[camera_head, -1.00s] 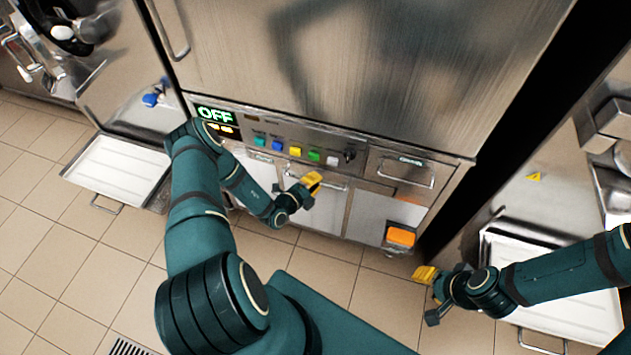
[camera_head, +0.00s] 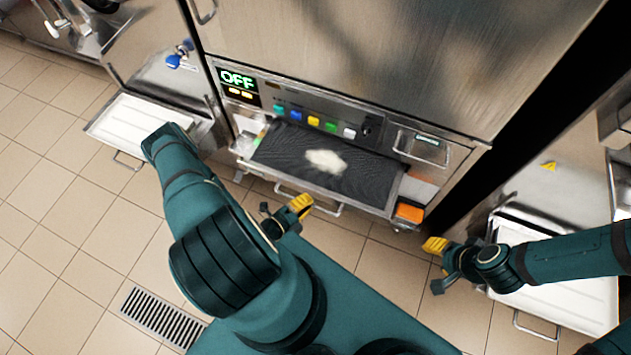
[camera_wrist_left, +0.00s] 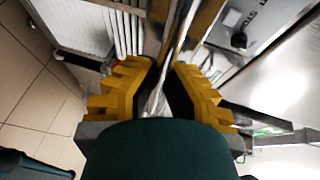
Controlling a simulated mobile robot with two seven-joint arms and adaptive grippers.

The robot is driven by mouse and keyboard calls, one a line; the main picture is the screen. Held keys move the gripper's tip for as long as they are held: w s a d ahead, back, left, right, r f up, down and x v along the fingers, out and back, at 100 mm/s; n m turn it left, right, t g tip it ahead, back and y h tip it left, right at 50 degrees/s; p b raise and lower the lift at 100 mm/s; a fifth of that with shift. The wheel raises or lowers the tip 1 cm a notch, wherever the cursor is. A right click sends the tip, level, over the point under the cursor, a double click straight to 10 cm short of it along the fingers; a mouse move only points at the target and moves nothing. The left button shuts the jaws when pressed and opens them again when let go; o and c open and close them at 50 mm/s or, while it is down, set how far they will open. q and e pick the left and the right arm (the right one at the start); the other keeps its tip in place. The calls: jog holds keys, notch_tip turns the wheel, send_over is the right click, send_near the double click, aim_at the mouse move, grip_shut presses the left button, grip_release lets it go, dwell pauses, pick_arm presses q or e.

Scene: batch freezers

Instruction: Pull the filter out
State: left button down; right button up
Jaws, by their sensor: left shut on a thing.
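The filter (camera_head: 285,150) is a wide dark mesh panel in a metal frame, drawn out of the front of the steel machine below its button row. A pale clump (camera_head: 325,161) lies on the mesh. Its front bar handle (camera_head: 325,208) faces my left gripper (camera_head: 299,207). The left gripper's yellow fingers are shut on the handle. In the left wrist view, the bar (camera_wrist_left: 160,98) runs between the two finger pads. My right gripper (camera_head: 436,262) hangs over the floor to the right, away from the filter; its finger gap is unclear.
The machine's panel shows a green OFF display (camera_head: 238,79). An orange block (camera_head: 409,212) is at the machine's lower right. White trays stand out low at the left (camera_head: 135,128) and right (camera_head: 555,290). Open tiled floor lies in front, with a drain grate (camera_head: 163,317).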

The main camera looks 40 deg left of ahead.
pick_arm(q)
jog(key=shift+s+d, duration=0.3)
jog(key=shift+s, duration=0.7)
jog(key=shift+s+d, duration=0.3)
jog(key=shift+s, duration=0.65)
jog(key=c, duration=1)
grip_release()
jog(key=v, duration=1.2)
jog(key=shift+a, duration=0.1)
